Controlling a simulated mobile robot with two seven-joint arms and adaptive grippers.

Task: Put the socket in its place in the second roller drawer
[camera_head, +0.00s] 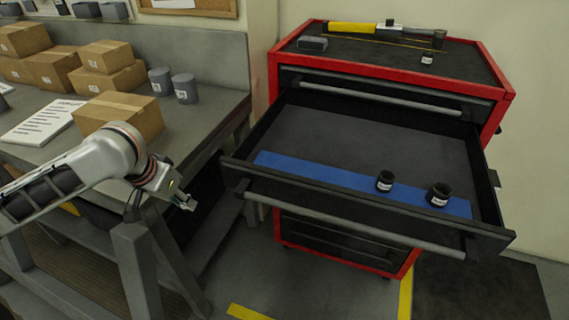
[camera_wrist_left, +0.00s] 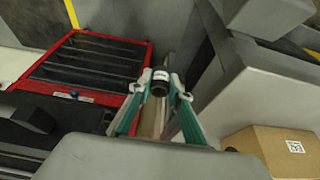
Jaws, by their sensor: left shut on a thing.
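My left gripper (camera_head: 188,202) is at the bench's front edge, left of the open drawer and apart from it. In the left wrist view its fingers (camera_wrist_left: 162,80) are shut on a small black socket (camera_wrist_left: 159,88) with a white label. The held socket is hard to make out in the head view. The second drawer (camera_head: 300,133) of the red roller cabinet (camera_head: 505,92) is pulled out. A blue strip (camera_head: 310,172) lies along its front. Two black sockets stand on the strip's right part, a smaller one (camera_head: 385,181) and a larger one (camera_head: 438,195). The strip's left part is bare. My right gripper is out of view.
On the cabinet top are another small socket (camera_head: 427,59), a dark block (camera_head: 312,43) and a yellow-handled tool (camera_head: 352,28). The grey workbench (camera_head: 205,115) at left carries cardboard boxes (camera_head: 118,115) and grey cylinders (camera_head: 185,88). The drawer's handle bar (camera_head: 350,225) sticks out in front.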

